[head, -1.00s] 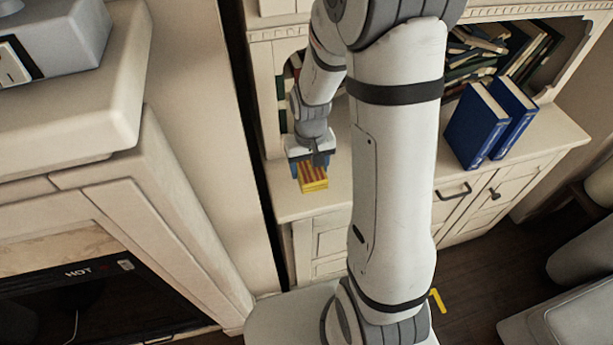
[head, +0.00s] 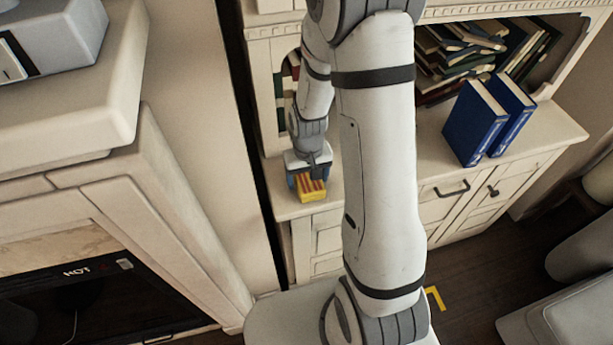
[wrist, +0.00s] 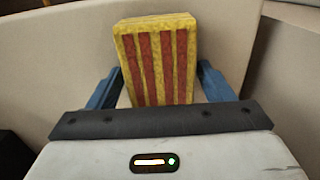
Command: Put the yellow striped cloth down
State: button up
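The yellow striped cloth (head: 312,190) is a block-like yellow piece with red stripes. It sits between the blue fingers of my gripper (head: 306,181), over the left front end of the cream cabinet top (head: 336,192). In the wrist view the cloth (wrist: 158,62) stands up between the fingertips of my gripper (wrist: 160,72), with one finger close against each side. The gripper appears shut on it. I cannot tell whether the cloth's underside touches the cabinet top.
Two blue books (head: 476,122) stand on the cabinet top to the right, with bare surface around them. More books (head: 455,52) lie in the shelf behind. My arm hides the middle of the cabinet top.

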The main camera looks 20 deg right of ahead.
aim_at(308, 176)
jog(key=shift+o, duration=0.7)
jog(key=shift+r, duration=0.25)
notch_tip(308, 176, up, 12)
jog(key=s+r+t, duration=0.2)
jog(key=s+r, duration=0.9)
jog(key=s, duration=0.3)
jog(key=shift+r+t, duration=0.3)
jog(key=shift+t, duration=0.1)
jog(key=shift+o, duration=0.5)
